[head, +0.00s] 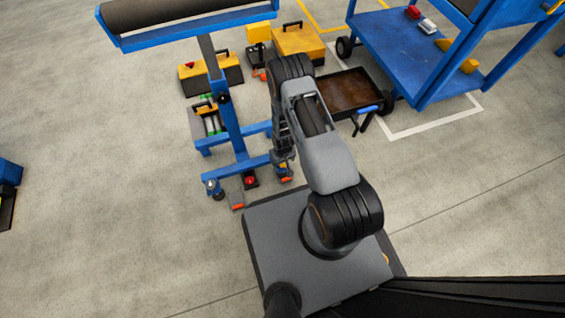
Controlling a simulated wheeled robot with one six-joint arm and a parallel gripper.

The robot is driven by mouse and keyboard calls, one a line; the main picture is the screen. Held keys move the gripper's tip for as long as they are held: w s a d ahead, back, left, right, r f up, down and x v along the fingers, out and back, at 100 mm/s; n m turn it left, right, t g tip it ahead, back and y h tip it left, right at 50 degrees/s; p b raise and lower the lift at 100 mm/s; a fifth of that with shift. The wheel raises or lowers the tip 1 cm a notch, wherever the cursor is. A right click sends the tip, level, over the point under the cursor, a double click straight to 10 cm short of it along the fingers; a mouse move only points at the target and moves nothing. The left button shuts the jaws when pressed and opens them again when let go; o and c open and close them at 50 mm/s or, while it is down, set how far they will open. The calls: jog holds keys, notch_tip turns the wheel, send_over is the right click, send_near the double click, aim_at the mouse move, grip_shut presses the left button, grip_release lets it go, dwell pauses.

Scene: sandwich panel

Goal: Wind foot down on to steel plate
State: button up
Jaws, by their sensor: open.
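A blue roller stand (232,125) stands left of my arm, with a long dark roller on top. At the near end of its base is a small dark foot (217,191). A flat grey piece (234,188) with an orange end lies on the floor beside the foot; it may be the steel plate. I cannot tell whether the foot touches it. My gripper (284,174) is open and points down, low by the right side of the stand's base. It is apart from the foot, and its fingertips are small and partly hidden by my arm.
A dark block with a red top (250,180) lies between foot and gripper. Yellow toolboxes (298,40) and a brown tray (348,92) stand behind. A blue cart (410,50) is at the back right. Floor to the left is mostly clear.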

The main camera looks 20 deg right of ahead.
jog(key=shift+f, duration=0.35)
jog(key=c, duration=0.9)
